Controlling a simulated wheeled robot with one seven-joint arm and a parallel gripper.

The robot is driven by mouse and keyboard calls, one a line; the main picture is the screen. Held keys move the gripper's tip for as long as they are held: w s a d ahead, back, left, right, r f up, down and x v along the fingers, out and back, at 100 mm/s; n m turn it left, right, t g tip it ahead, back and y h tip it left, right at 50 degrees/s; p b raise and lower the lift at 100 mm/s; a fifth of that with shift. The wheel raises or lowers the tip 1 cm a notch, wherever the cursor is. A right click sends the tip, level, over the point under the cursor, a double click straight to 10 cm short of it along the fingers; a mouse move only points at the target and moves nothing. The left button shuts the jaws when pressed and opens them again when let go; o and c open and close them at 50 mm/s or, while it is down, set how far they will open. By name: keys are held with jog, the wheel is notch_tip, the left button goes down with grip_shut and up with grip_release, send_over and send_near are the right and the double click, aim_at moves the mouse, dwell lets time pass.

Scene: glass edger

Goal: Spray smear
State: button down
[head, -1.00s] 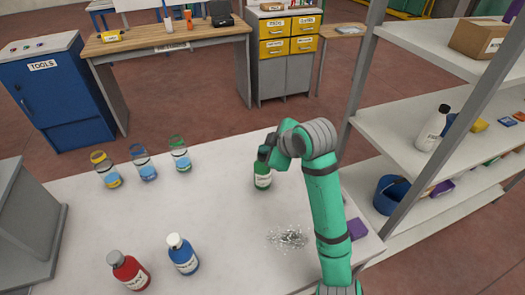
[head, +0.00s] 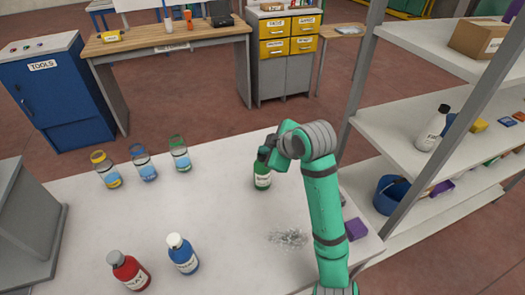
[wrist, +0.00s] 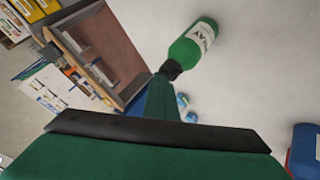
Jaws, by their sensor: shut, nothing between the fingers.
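A green bottle (head: 262,178) with a dark top and a white label stands upright on the white table (head: 215,225). It also shows in the wrist view (wrist: 196,40). My gripper (head: 265,153) is shut at the bottle's dark top, with nothing held between the fingers. Whether the fingertips touch the top I cannot tell. The smear (head: 288,238) is a greyish, streaky patch on the table, in front of the bottle and left of my arm. A blue bottle (head: 183,255) with a white cap and a red bottle (head: 130,271) with a dark cap stand at the front left.
A purple block (head: 356,229) lies near the right edge. A shelf rack (head: 400,130) stands at the right. The table's middle is clear.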

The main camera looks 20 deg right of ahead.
aim_at(265, 157)
jog(key=shift+a+f, duration=0.2)
jog(key=shift+f, duration=0.3)
jog(key=shift+w+d+r, duration=0.1)
jog(key=shift+r, duration=3.15)
jog(key=shift+d, duration=0.15)
